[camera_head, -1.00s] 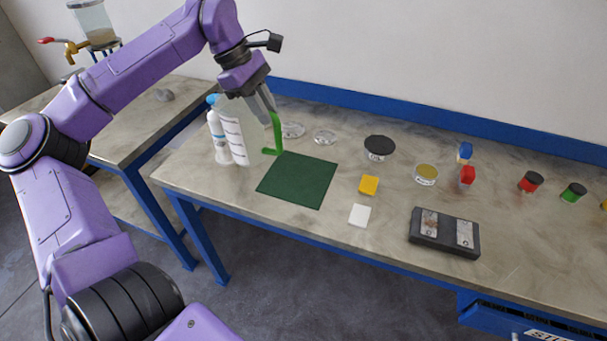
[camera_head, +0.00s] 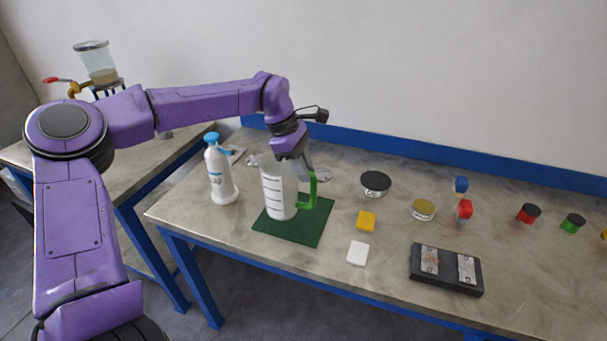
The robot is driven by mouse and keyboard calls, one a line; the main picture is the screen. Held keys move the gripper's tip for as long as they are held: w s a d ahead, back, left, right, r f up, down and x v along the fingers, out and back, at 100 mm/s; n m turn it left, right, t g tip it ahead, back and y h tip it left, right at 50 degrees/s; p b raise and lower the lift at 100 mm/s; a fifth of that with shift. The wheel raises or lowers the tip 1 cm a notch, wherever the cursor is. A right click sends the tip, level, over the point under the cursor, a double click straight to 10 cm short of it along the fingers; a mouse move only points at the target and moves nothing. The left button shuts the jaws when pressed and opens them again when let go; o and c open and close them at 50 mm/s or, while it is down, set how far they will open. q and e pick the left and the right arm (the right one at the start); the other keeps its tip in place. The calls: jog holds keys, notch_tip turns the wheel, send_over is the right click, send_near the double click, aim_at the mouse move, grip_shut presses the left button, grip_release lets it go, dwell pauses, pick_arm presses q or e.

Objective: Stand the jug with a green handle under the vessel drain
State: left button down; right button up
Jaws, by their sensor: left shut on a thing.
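The jug (camera_head: 277,192) is a translucent white measuring jug with dark marks and a green handle (camera_head: 309,190). It is upright over the left part of the dark green mat (camera_head: 312,222); I cannot tell whether it touches the mat. My left gripper (camera_head: 308,174) is shut on the green handle from above. The vessel (camera_head: 97,64) is a clear container on a stand on the left table at the back. Its brass drain (camera_head: 80,87) has a red lever (camera_head: 56,79). My left arm hides part of the stand and the area below the drain. My right gripper is not in view.
A white bottle with a blue top (camera_head: 220,172) stands left of the jug. Several lids, small jars and blocks, including a yellow block (camera_head: 365,220), lie to the right. A gap separates the work table (camera_head: 185,212) from the left table (camera_head: 130,172).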

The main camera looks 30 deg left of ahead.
pick_arm(q)
notch_tip(320, 180, down, 6)
jog(key=w+a+p, duration=0.1)
jog(key=shift+w+r, duration=0.2)
jog(key=shift+w, duration=0.2)
jog(key=shift+a, duration=0.1)
jog(key=shift+f, duration=0.2)
jog(key=c, duration=1.1)
grip_release()
jog(key=shift+o, duration=0.2)
jog(key=shift+r, duration=0.1)
